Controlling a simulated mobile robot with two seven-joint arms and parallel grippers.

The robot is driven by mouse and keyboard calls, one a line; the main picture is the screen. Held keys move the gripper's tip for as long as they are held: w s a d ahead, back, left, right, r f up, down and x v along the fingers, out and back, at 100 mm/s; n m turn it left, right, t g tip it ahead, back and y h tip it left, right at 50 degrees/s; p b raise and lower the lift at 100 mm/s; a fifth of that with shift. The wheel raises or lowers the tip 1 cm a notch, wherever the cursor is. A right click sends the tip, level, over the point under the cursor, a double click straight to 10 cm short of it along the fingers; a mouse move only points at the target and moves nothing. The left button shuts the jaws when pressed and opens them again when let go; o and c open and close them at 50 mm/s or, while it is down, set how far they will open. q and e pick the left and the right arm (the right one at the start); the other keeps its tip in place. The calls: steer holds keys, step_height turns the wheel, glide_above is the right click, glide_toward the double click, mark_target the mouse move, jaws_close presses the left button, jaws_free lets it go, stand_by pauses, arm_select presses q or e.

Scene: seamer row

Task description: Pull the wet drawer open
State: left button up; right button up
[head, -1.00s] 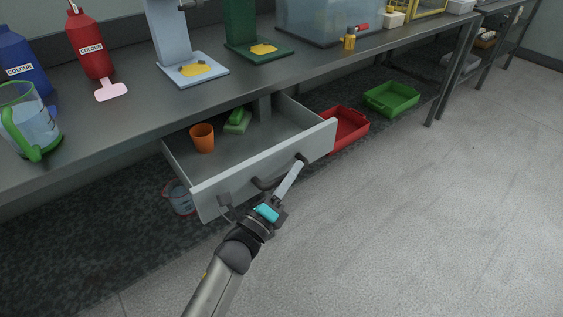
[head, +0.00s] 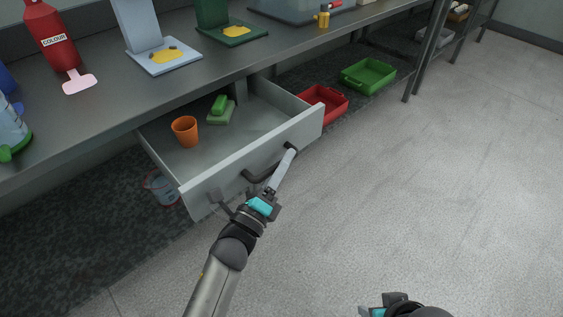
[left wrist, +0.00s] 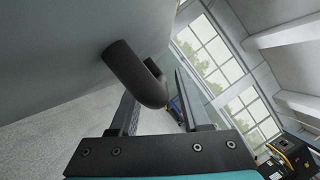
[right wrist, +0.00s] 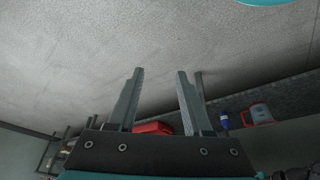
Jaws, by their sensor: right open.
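The drawer (head: 255,155) under the bench stands pulled out, with a grey front and dark handle (head: 262,176). No label reading "wet" is visible on it. My left gripper (head: 262,172) is at the drawer front. In the left wrist view the bent dark handle (left wrist: 135,75) lies between its fingers, which are spread apart, with a gap on the right side. Whether the left finger touches the handle is hidden. Inside the drawer are an orange cup (head: 185,131) and a green brush (head: 220,108). My right gripper (right wrist: 158,72) is open and empty, above the floor.
A red tray (head: 322,103) and a green tray (head: 368,76) sit on the floor right of the drawer. A clear jug (head: 163,188) stands under the drawer's left side. The bench (head: 105,112) above carries bottles and stands. The floor at right is free.

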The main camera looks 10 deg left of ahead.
steer(key=shift+d+r, duration=0.1)
arm_select(q)
steer(key=shift+s+a+f, duration=0.1)
steer(key=shift+s+a, duration=0.05)
steer(key=shift+s, duration=0.35)
steer(key=p+v, duration=0.2)
steer(key=v, duration=1.2)
arm_select(e)
steer(key=shift+g, duration=0.4)
steer(key=f, duration=0.3)
steer(key=s+f, duration=0.1)
steer(key=f, duration=0.1)
steer(key=shift+f, duration=0.2)
arm_select(q)
steer(key=shift+f+p, duration=0.15)
steer(key=shift+p, duration=0.15)
